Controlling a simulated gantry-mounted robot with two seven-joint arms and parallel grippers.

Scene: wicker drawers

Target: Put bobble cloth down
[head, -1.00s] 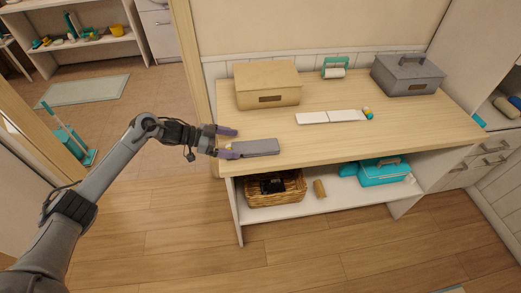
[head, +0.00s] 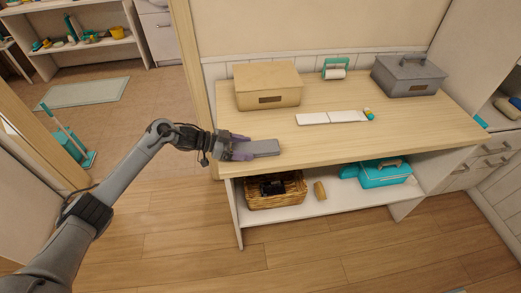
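A flat grey folded piece (head: 265,147), which looks like the bobble cloth, lies at the left front of the wooden tabletop (head: 380,140). My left gripper (head: 243,149) has purple fingers close around the left end of this grey piece, and they look shut on it. The fingers hide that end. The rest of it sticks out to the right and appears to be flat on the tabletop. My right gripper does not show.
A tan box (head: 267,86) and a grey lidded box (head: 408,75) stand at the back. A white strip (head: 330,117) lies mid-table. A wicker basket (head: 276,190) and a teal case (head: 385,173) stand on the lower shelf. The tabletop's front right is clear.

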